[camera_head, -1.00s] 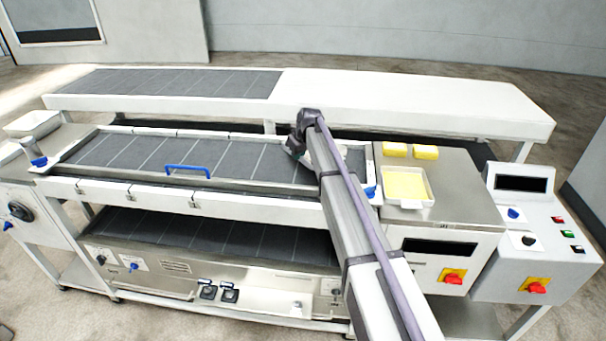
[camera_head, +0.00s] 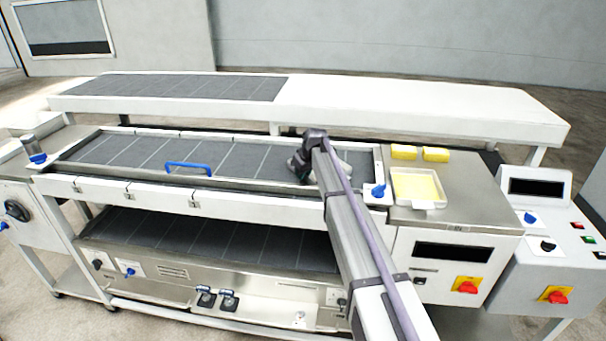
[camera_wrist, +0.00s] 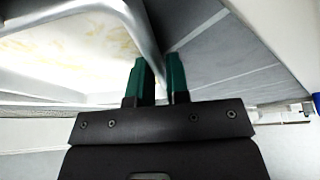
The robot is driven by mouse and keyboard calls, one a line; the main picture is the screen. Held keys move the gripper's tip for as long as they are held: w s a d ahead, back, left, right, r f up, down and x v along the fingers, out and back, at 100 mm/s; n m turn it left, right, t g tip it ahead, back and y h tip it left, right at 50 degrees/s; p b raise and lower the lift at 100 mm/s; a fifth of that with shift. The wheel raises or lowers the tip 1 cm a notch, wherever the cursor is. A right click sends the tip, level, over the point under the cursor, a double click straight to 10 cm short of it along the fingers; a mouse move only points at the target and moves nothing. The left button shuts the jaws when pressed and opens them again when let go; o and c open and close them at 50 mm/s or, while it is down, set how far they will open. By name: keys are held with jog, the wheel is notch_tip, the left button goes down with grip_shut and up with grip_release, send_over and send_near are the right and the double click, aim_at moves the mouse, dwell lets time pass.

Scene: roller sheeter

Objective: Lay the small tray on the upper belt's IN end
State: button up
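The upper belt (camera_head: 235,158) is a dark grey lined strip in a white frame, above the lower belt (camera_head: 220,240). My gripper (camera_head: 300,178) is low over the right part of the upper belt; my arm partly covers it. In the wrist view the green fingers (camera_wrist: 159,80) are close together, with the metal rim of the small tray (camera_wrist: 143,35) between them. That tray has pale, yellow-patched content. The belt shows beside it (camera_wrist: 225,55). The head view shows only a pale piece beside my wrist; whether the tray touches the belt cannot be told.
A blue handle (camera_head: 188,167) stands at the belt's front edge, and a blue knob (camera_head: 378,191) at its right end. Another tray with yellow content (camera_head: 418,187) and two yellow blocks (camera_head: 420,153) sit on the steel top. A long white shelf (camera_head: 420,108) runs behind.

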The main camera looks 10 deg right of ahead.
jog(key=shift+o, duration=1.3)
jog(key=shift+r, duration=0.1)
jog(key=p+v, duration=1.2)
jog(key=s+d+f+m+g+h, duration=0.1)
jog(key=s+m+g, duration=0.3)
jog(key=s, duration=3.7)
jog(key=shift+s+d+m+h+b, duration=0.2)
jog(key=shift+d+m+h+b, duration=0.15)
jog(key=shift+d+m+h, duration=0.45)
jog(key=shift+a+f, duration=0.15)
jog(key=shift+f, duration=0.05)
notch_tip(320, 180, down, 6)
jog(key=b, duration=0.6)
jog(key=shift+f, duration=0.2)
